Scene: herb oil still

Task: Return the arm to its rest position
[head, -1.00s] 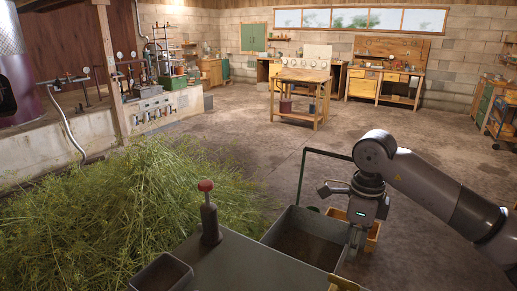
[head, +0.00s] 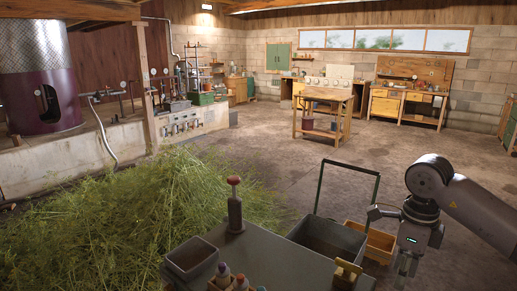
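My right gripper (head: 405,265) hangs at the right of the head view, on my arm that comes in from the right edge. It points down, just right of the grey metal bin (head: 328,236) and in front of the wooden crate (head: 373,241). I see nothing held in it, but its fingertips are small and dark, and I cannot tell how far apart they are. My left arm and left gripper are not in view.
A grey cart top (head: 272,258) in front carries a red-knobbed post (head: 234,205), a small grey tray (head: 192,258) and several bottles (head: 223,275). A herb heap (head: 110,230) lies left. A wooden table (head: 322,99) stands beyond open floor (head: 290,155).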

